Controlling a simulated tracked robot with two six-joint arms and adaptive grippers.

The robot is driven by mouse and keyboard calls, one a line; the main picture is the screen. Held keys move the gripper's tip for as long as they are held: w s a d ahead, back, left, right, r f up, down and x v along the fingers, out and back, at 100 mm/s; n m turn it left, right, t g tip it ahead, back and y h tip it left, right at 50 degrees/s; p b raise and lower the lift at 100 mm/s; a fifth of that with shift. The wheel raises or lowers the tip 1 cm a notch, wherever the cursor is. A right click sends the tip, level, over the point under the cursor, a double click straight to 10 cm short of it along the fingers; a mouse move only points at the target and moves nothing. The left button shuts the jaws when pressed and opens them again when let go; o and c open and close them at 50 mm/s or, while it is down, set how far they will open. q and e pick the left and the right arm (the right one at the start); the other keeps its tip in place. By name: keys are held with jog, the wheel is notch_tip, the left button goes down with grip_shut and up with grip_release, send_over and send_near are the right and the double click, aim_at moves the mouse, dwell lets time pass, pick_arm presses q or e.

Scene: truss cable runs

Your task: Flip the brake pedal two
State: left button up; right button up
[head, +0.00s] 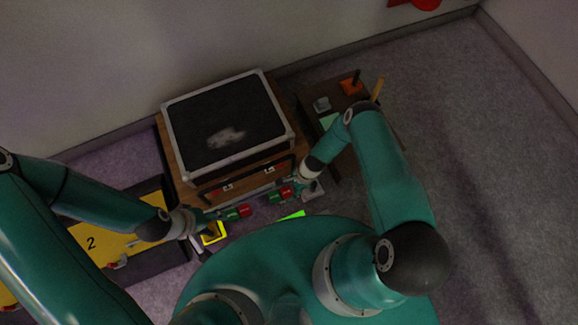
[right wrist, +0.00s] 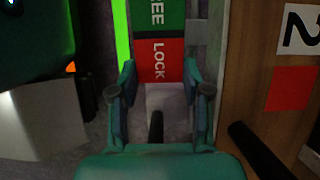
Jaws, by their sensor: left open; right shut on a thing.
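The brake pedal two (right wrist: 172,100) shows in the right wrist view as a light grey part with a dark lever, below a green FREE and red LOCK strip (right wrist: 158,55). A "2" label (right wrist: 300,30) is on the wood beside it. My right gripper (right wrist: 160,80) is shut on the pedal, one finger at each side. In the head view my right gripper (head: 297,187) is low at the front right of the black-topped case (head: 225,120), partly hiding the pedal. My left gripper (head: 203,215) is open near a yellow-framed plate (head: 213,238) and a second green-red strip (head: 240,212).
A dark side table (head: 335,150) with an orange block (head: 351,83) and a grey block (head: 321,104) stands to the right of the case. A yellow panel marked 2 (head: 92,242) lies at left. Open carpet (head: 470,160) spreads to the right.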

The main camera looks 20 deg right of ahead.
jog(key=shift+w+d, duration=0.1)
jog(key=shift+d, duration=0.1)
jog(key=o, duration=0.8)
jog(key=shift+o, duration=0.4)
jog(key=v, duration=1.1)
jog(key=shift+d+r, duration=0.15)
jog(key=shift+r, duration=0.25)
